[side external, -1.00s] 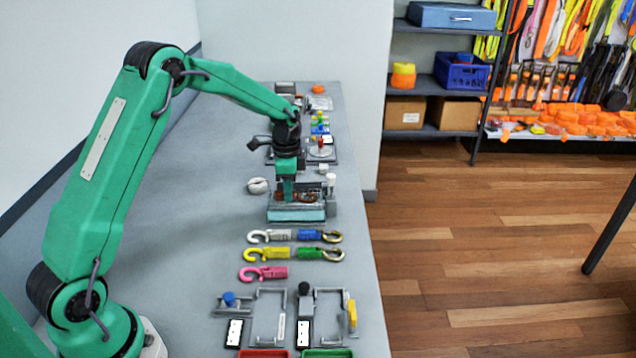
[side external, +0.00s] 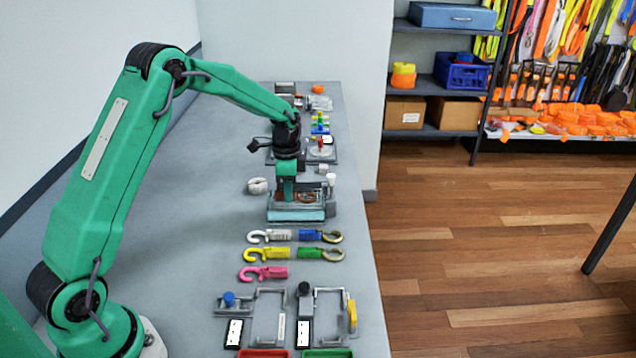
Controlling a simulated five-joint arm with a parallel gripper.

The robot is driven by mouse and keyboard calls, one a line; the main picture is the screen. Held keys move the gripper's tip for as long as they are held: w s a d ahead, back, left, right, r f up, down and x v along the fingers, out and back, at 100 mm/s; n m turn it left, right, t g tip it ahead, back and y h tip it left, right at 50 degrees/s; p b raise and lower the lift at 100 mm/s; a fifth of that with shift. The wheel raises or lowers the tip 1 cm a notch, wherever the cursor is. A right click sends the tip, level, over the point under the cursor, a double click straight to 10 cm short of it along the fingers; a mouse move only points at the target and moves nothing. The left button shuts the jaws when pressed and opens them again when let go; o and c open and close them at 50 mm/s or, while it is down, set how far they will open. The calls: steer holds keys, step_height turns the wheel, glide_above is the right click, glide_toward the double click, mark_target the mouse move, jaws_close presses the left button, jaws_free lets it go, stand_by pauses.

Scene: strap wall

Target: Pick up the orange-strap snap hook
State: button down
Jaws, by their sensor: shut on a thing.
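My gripper (side external: 286,190) points straight down into the shallow teal-fronted tray (side external: 297,215) in the middle of the bench. It is shut on the orange-strap snap hook (side external: 308,197), whose brownish-orange part shows to the right of the fingers. The fingers and tray edges hide much of the hook, and I cannot tell whether it touches the tray floor.
Nearer on the bench lie white, blue, yellow, green and pink hooks (side external: 265,273). Metal fixtures (side external: 270,310) and red and green trays (side external: 327,353) stand at the front. More fixtures stand behind my gripper. The left of the bench is clear.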

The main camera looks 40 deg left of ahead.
steer(key=shift+r, duration=0.8)
step_height(320, 180, up, 2)
steer(key=shift+r, duration=0.2)
steer(key=s+d+r, duration=0.3)
steer(key=d+r, duration=0.4)
steer(key=d, duration=0.4)
steer(key=shift+s, duration=0.4)
steer(key=shift+r, duration=0.1)
